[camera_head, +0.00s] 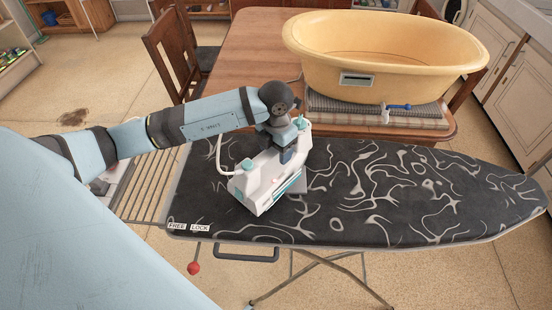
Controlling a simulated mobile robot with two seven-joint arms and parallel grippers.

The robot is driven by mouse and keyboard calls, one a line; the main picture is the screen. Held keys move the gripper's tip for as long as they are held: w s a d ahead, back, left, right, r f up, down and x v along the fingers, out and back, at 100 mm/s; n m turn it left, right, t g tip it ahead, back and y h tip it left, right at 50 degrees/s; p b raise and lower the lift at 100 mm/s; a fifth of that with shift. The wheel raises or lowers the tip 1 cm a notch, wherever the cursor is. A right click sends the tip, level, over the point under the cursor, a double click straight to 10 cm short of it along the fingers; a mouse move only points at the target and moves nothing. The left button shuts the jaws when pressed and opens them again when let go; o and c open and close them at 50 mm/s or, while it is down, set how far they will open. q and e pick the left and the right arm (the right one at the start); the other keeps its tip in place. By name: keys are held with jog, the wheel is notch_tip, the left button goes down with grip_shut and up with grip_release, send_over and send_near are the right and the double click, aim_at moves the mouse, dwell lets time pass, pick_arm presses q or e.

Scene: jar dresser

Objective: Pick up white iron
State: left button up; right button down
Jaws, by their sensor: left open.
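The white iron (262,182) with teal parts rests on the dark patterned ironing board (400,190), near its left end. My left arm reaches in from the left, and my left gripper (287,153) points down at the iron's top. The gripper is open and overlaps the iron's upper right part in the picture. I cannot tell whether its fingers touch the iron or stand around the handle. My right gripper is not in view.
A wooden table (257,48) stands behind the board. A yellow tub (385,55) sits on its right part. A wooden chair (170,55) is at the table's left. A wire rack (152,188) joins the board's left end. The board's right half is clear.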

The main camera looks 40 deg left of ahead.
pick_arm(q)
jog(key=shift+f, duration=0.1)
dwell(0.3)
grip_shut()
dwell(1.2)
